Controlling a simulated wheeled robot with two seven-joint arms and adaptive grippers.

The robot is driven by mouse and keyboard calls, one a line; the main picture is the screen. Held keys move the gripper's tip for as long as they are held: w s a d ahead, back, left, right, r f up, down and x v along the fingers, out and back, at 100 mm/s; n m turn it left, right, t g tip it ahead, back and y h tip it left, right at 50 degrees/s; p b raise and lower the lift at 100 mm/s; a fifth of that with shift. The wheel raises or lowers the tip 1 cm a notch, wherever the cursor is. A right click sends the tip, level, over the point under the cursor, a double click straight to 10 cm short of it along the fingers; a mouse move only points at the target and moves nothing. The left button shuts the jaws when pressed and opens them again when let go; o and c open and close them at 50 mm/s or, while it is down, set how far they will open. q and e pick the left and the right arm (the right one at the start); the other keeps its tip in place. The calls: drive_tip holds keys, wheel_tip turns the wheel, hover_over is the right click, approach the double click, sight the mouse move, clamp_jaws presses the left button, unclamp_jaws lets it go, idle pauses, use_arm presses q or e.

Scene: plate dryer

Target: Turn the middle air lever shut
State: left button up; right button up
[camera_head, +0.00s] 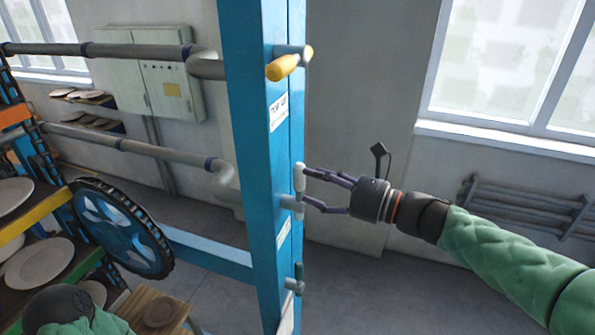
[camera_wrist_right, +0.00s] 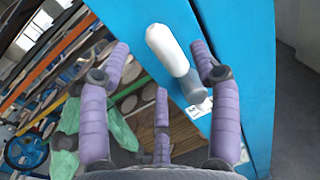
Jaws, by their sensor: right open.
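The middle air lever, with a white handle (camera_head: 299,178) standing roughly upright, is on the blue post (camera_head: 262,150). Its grey stub (camera_head: 291,203) joins the post below the handle. My right gripper (camera_head: 305,190) is open at the lever, its fingers reaching toward the handle from the right. In the right wrist view, the white handle (camera_wrist_right: 166,48) shows just beyond the gripper (camera_wrist_right: 170,75), between the spread purple fingers. I cannot tell whether any finger touches it. A yellow lever (camera_head: 289,64) is above and a dark green lever (camera_head: 298,276) below.
Grey pipes (camera_head: 110,145) run to the post from the left. A black-rimmed blue wheel (camera_head: 122,228) and racks of plates (camera_head: 40,262) stand at the left. A wall rack (camera_head: 525,207) is at the right. The floor right of the post looks clear.

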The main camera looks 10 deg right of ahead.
sight(302, 178)
drive_tip(key=shift+p+x, duration=0.4)
drive_tip(key=shift+x, duration=2.1)
clamp_jaws()
